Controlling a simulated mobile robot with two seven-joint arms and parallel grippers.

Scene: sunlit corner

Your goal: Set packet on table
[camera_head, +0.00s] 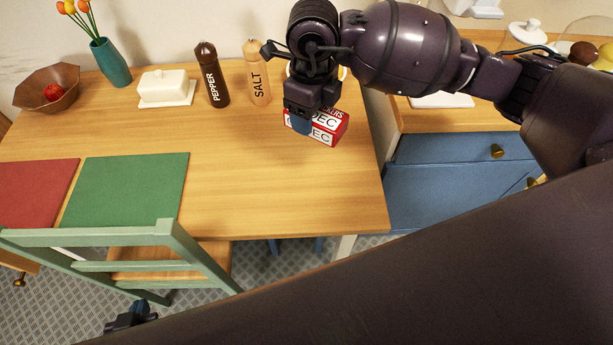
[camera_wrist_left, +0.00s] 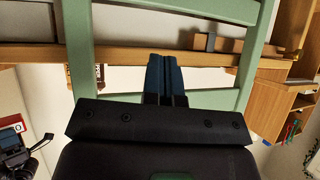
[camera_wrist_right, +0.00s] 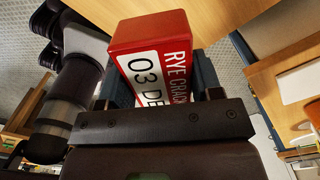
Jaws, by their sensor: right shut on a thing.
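The packet (camera_head: 329,126) is a red box with white labels. It reads RYE CRACK in the right wrist view (camera_wrist_right: 153,62). My right gripper (camera_head: 303,122) is shut on it, with one blue finger on each side in the right wrist view. The packet is over the right part of the wooden table (camera_head: 290,185); I cannot tell whether it touches the top. My left gripper (camera_head: 140,308) is low by the green chair, in front of the table. Its fingers are together and empty in the left wrist view (camera_wrist_left: 165,72).
Salt (camera_head: 258,75) and pepper (camera_head: 212,75) mills, a butter dish (camera_head: 166,88), a teal vase (camera_head: 111,63) and a bowl (camera_head: 47,90) line the back. Green (camera_head: 125,188) and red (camera_head: 35,190) mats lie at the front left. A green chair (camera_head: 120,238) stands in front. The table's middle is clear.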

